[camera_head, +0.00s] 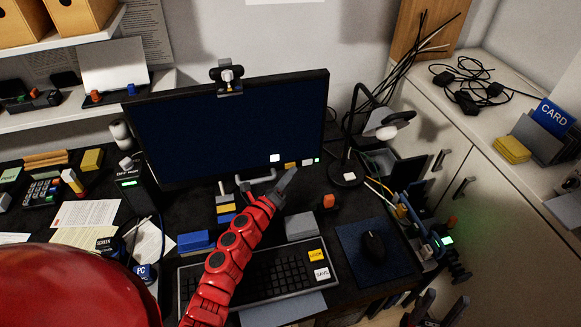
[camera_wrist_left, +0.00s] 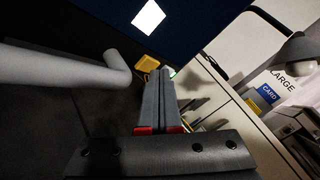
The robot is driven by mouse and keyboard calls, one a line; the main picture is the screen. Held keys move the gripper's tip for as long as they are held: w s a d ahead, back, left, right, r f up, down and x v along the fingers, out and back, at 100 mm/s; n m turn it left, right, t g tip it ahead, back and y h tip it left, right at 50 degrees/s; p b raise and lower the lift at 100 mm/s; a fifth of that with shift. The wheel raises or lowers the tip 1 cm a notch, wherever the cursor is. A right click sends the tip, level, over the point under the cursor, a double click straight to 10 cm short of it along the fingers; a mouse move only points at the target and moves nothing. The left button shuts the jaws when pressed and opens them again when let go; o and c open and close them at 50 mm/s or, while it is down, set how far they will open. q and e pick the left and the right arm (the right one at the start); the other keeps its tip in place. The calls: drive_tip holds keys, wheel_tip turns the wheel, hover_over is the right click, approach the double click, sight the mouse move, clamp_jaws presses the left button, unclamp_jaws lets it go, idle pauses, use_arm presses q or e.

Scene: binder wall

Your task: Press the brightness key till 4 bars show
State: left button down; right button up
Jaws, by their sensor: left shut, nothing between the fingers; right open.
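The monitor (camera_head: 235,125) has a dark blue screen with one plain white square (camera_head: 274,158) low at the right; the square also shows in the left wrist view (camera_wrist_left: 148,18). I cannot make out several bars. Along the lower right bezel are a yellow key (camera_head: 290,165), a white key (camera_head: 306,163) and a small green light (camera_head: 317,160). No key label is readable. My left gripper (camera_head: 289,176) is shut and empty, its tips just below the yellow key, seemingly apart from it. The yellow key shows beyond the fingers (camera_wrist_left: 158,82) in the left wrist view (camera_wrist_left: 147,63). My right gripper (camera_head: 440,309) is open, low at the right.
The monitor stand's grey tube (camera_wrist_left: 60,68) runs left of my left fingers. A keyboard (camera_head: 265,277) lies under my left arm. A desk lamp (camera_head: 345,172) stands right of the monitor, above a mouse (camera_head: 373,245) on a blue pad. A webcam (camera_head: 228,75) tops the monitor.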

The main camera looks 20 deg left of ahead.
use_arm(q)
drive_tip(key=shift+w+a+b, duration=0.2)
drive_tip(key=shift+w+b, duration=0.1)
idle(0.6)
drive_tip(key=shift+s, duration=0.1)
idle(0.3)
drive_tip(key=shift+s+d, duration=0.4)
drive_tip(key=shift+s, duration=0.2)
drive_tip(key=s+d, duration=0.1)
drive_tip(key=s, duration=0.1)
drive_tip(key=s+d, duration=0.2)
drive_tip(key=shift+b, duration=0.3)
drive_tip(key=shift+s+a, duration=0.1)
drive_tip(key=shift+s, duration=0.05)
idle(0.7)
